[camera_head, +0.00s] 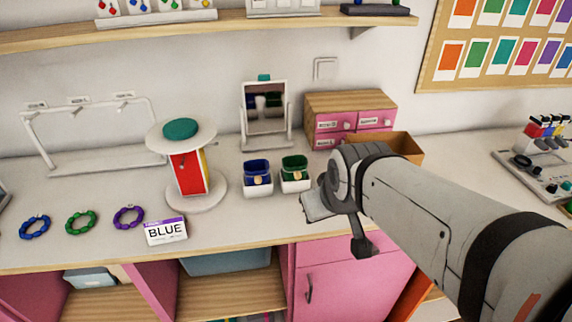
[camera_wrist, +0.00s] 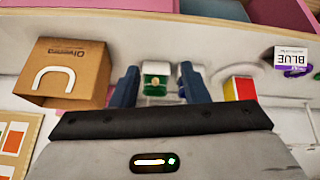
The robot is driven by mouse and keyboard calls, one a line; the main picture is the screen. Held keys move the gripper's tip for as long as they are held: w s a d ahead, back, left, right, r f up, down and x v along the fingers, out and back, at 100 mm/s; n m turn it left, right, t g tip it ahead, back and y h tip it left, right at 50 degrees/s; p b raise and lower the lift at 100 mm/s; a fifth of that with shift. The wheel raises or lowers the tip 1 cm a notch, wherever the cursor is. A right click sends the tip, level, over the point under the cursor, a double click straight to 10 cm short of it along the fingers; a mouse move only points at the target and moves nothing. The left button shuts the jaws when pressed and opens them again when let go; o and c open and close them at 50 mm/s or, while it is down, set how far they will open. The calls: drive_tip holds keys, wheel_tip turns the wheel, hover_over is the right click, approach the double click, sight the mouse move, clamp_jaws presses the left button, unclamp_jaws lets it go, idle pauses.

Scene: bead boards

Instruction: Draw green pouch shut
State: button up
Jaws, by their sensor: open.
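The green pouch (camera_head: 294,165) sits in a white holder on the counter. A round tan bead shows on its front, and its top looks open and dark. A similar blue pouch (camera_head: 257,170) stands just left of it. My gripper (camera_wrist: 158,70) is open, with dark blue fingers pointing at the pouches. In the wrist view the green pouch (camera_wrist: 156,68) appears between the fingers, apart from them as far as I can tell. The blue pouch (camera_wrist: 184,72) is partly hidden behind the right finger there. In the head view my arm covers most of the gripper.
A mirror (camera_head: 265,112) and a pink drawer box (camera_head: 350,103) stand behind. A brown open box (camera_head: 402,146) is close to my arm. A round turntable stand (camera_head: 181,142), a BLUE card (camera_head: 166,231) and bead rings (camera_head: 82,222) lie left. The counter front is clear.

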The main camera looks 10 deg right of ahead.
drive_tip(key=w+f+n+t+b, duration=0.3)
drive_tip(key=w+f+t+b, duration=0.1)
drive_tip(key=w+f+b, duration=0.45)
drive_tip(key=n+t+b, duration=0.4)
drive_tip(key=t+b, duration=0.1)
drive_tip(key=b, duration=0.6)
approach(298, 177)
drive_tip(key=f, duration=0.1)
drive_tip(key=s+f, duration=0.1)
drive_tip(key=shift+f, duration=0.3)
drive_tip(key=shift+w+f+n+t+b, duration=0.2)
drive_tip(key=shift+w+n+t+b, duration=0.15)
drive_tip(key=shift+t+b, duration=0.4)
drive_tip(key=shift+w+n+t+b, duration=0.3)
drive_tip(key=shift+n+t+b, duration=0.2)
drive_tip(key=shift+b, duration=0.6)
drive_tip(key=shift+w+r+t, duration=0.1)
drive_tip(key=shift+w+t, duration=0.15)
drive_tip(key=shift+w, duration=0.45)
drive_tip(key=w, duration=0.6)
drive_tip(key=shift+w+r+b, duration=0.1)
drive_tip(key=shift+w+b, duration=0.2)
drive_tip(key=shift+b, duration=0.05)
